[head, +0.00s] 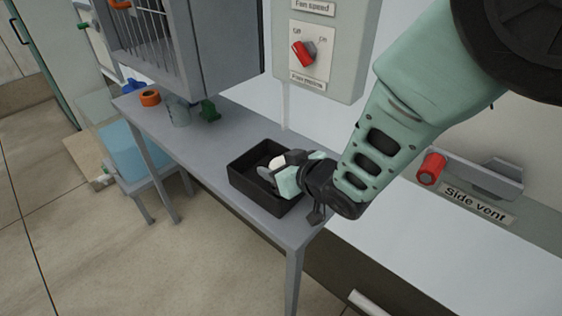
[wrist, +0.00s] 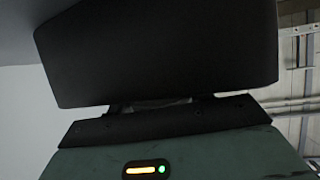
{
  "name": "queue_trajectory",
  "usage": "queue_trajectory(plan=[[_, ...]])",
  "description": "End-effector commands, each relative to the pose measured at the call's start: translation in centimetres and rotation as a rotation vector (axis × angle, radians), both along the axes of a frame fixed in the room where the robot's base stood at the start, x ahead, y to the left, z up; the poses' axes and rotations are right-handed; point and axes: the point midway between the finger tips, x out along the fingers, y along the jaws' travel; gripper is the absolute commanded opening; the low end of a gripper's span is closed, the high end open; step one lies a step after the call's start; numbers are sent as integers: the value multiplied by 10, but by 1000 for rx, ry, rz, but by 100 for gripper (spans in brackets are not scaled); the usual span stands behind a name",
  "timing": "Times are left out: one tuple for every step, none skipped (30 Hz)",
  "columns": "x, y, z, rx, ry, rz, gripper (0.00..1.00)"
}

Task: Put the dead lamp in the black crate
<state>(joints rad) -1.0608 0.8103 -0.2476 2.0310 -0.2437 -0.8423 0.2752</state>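The black crate (head: 246,193) stands open-topped on the grey bench. My gripper (head: 277,167) reaches into the crate's right side from above, with its fingers inside the rim outline. A small white rounded thing (head: 277,162), which looks like the lamp, shows at the fingertips. I cannot tell whether the fingers grip it or it lies free in the crate. The wrist view is filled by dark and green parts, and neither lamp nor fingertips can be made out there.
An orange ring (head: 150,98), a clear cup (head: 178,112) and a green piece (head: 209,110) sit at the bench's far left. A panel with a red fan knob (head: 303,53) is above. A red side-vent knob (head: 432,168) is at right. The bench left of the crate is clear.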

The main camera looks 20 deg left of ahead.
Motion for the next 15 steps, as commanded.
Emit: queue_trajectory(plan=[[0,0,0,-1,1,0,64],[0,0,0,-1,1,0,72],[0,0,0,-1,1,0,72],[0,0,0,-1,1,0,72],[0,0,0,-1,1,0,72],[0,0,0,-1,1,0,72],[0,0,0,-1,1,0,72],[0,0,0,-1,1,0,72],[0,0,0,-1,1,0,72],[0,0,0,-1,1,0,72],[0,0,1,-1,1,0,72],[0,0,3,-1,1,0,72],[0,0,5,-1,1,1,72],[-1,-2,5,0,1,0,72],[-3,-6,7,0,1,0,72]])
